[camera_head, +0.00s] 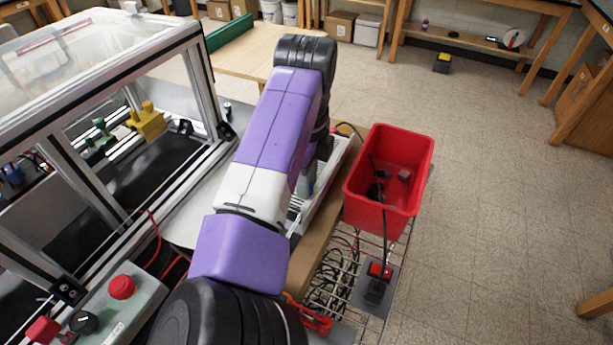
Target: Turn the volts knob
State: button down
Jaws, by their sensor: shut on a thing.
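My arm reaches from the bottom of the head view up to its purple and black elbow, then bends down on the far side. My gripper (306,180) shows only in part, in the gap beside my arm, low against a pale instrument (338,184) with a slotted panel. It is shut at the instrument, on what appears to be the volts knob. The fingertips and the knob are hidden behind my arm, so the knob's angle cannot be seen.
A red bin (412,178) stands right of the instrument, with a dark cable across it. A wire rack (335,280) with cables and a red switch (380,270) lies below. A metal-framed enclosure (195,75) stands left, with a red button (122,287) in front.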

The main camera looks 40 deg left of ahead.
jog(key=n+p, duration=0.3)
jog(key=n, duration=0.1)
jog(key=shift+r+p, duration=0.25)
jog(key=shift+p, duration=0.1)
jog(key=n+p, duration=0.3)
jog(key=n, duration=0.1)
jog(key=shift+n, duration=0.4)
jog(key=n+p, duration=0.3)
jog(key=n, duration=0.5)
jog(key=shift+f+p, duration=0.2)
jog(key=shift+p, duration=0.2)
jog(key=n, duration=0.4)
jog(key=shift+n, duration=0.3)
jog(key=n, duration=0.9)
jog(key=shift+a+n, duration=0.1)
jog(key=shift+n, duration=2.2)
